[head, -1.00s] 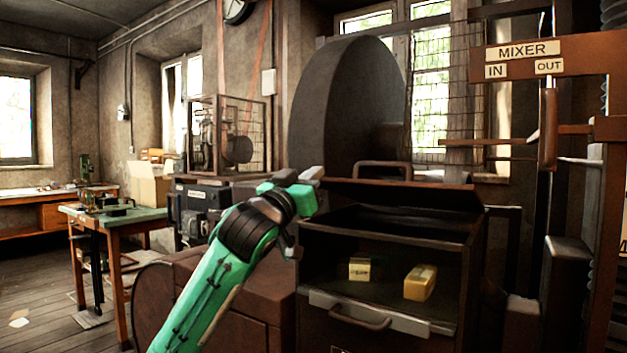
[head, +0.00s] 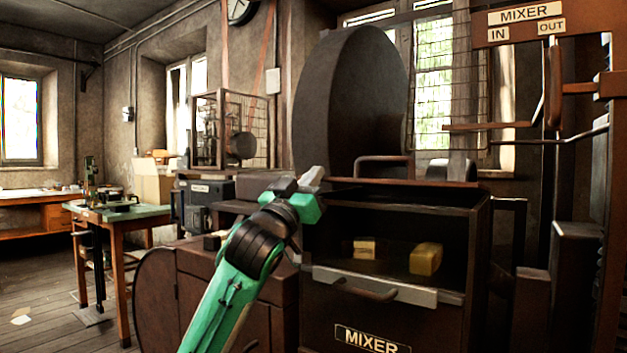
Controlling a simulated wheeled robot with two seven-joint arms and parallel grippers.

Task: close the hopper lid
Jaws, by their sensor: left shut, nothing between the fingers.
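The mixer hopper (head: 484,240) is a dark brown box with an open front, at the right of centre. Its lid (head: 440,184) shows as a thin, nearly edge-on strip along the top, with a bar handle (head: 384,158) above it. Whether the lid lies fully down cannot be told. My left gripper (head: 312,180) is shut and empty at the left end of the lid, by the box's upper left corner. Any contact there is unclear. My right gripper is not in view.
Two yellow blocks (head: 425,259) (head: 365,247) sit inside the hopper. A front handle (head: 366,291) sticks out below the opening. A big dark wheel (head: 345,100) stands behind the lid. A green-topped table (head: 120,213) stands left.

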